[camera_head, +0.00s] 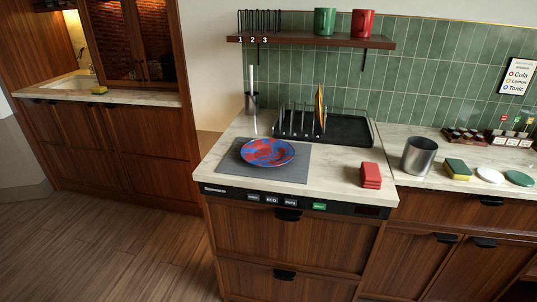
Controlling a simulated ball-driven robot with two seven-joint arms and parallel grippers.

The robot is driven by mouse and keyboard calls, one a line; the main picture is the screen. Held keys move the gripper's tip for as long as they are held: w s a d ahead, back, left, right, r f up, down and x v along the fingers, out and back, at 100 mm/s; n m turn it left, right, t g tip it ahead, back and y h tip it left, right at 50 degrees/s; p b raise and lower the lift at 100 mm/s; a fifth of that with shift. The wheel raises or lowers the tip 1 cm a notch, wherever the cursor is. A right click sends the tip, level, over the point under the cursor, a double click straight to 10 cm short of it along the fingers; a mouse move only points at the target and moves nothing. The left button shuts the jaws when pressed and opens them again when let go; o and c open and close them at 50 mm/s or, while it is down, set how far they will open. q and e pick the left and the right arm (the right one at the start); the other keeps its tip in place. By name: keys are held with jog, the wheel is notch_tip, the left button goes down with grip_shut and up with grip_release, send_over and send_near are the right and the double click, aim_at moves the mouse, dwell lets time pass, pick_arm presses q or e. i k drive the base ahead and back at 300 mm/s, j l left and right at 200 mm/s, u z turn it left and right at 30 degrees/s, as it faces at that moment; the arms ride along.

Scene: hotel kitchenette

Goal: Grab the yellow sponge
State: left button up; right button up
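Another sponge (458,170), with a green top and a yellow lower part, lies on the right counter between the metal canister and a white round item. Neither of my grippers is in the head view.
The counter holds a blue-and-red plate (268,152) on a grey mat (291,174), a black dish rack (348,129), a red block-like stack (371,175) and a metal canister (419,156). A shelf (310,42) hangs above. The wooden floor (110,245) at left is clear.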

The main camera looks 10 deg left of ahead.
aim_at(96, 90)
jog(key=u, duration=1.5)
